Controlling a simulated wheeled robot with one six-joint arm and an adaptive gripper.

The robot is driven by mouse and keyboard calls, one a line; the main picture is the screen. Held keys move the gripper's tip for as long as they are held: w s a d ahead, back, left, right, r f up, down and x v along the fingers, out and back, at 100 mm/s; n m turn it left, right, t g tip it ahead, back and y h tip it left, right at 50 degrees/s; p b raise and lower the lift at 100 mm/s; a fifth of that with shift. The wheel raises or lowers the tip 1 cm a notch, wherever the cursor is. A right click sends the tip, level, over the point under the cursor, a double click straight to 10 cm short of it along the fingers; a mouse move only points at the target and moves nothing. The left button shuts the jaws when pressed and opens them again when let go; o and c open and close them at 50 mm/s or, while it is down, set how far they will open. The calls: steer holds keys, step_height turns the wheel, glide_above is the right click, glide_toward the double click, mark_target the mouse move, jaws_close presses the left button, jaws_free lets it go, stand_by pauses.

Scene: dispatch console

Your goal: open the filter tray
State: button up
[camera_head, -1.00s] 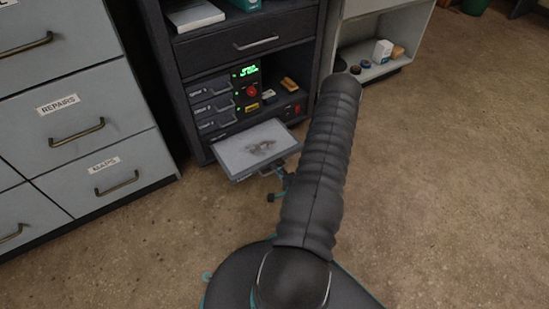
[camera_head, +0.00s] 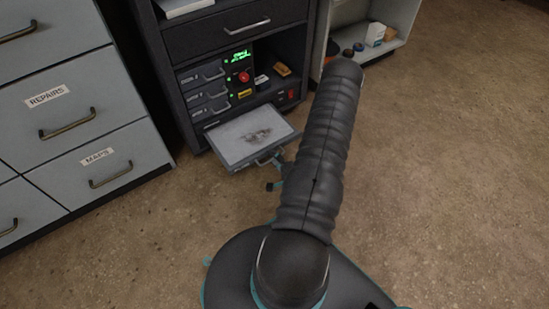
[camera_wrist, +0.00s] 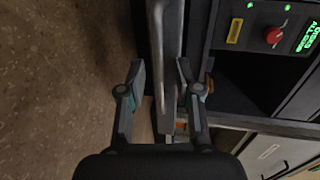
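The filter tray (camera_head: 232,145) is pulled out low at the front of the dark console; its flat grey top has a dark smudge in the middle. Its bar handle (camera_head: 268,158) is on the front face. In the wrist view the handle (camera_wrist: 157,45) runs upright in the picture between the two fingers. My gripper (camera_wrist: 160,75) is open, with a finger on each side of the handle and a visible gap. In the head view my gripper (camera_head: 277,176) is small beside the tray's front, partly hidden by my arm.
The console has small drawers (camera_head: 208,90), a red button (camera_head: 244,77) and a green display above the tray. Grey cabinet drawers (camera_head: 85,130) stand at left. An open shelf (camera_head: 370,40) with small items is at back right. The floor (camera_head: 440,180) is clear at right.

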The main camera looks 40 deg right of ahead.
steer(key=shift+r, duration=0.65)
steer(key=o, duration=0.7)
step_height(320, 180, up, 5)
steer(key=shift+w+r, duration=0.15)
steer(key=shift+r, duration=0.05)
step_height(320, 180, up, 3)
steer(key=shift+d+f, duration=0.1)
steer(key=shift+d, duration=0.05)
steer(key=shift+s+a+r, duration=0.2)
steer(key=shift+r, duration=0.4)
steer(key=c, duration=0.6)
steer(key=shift+f, duration=0.1)
steer(key=shift+c, duration=0.5)
steer(key=shift+f, duration=0.25)
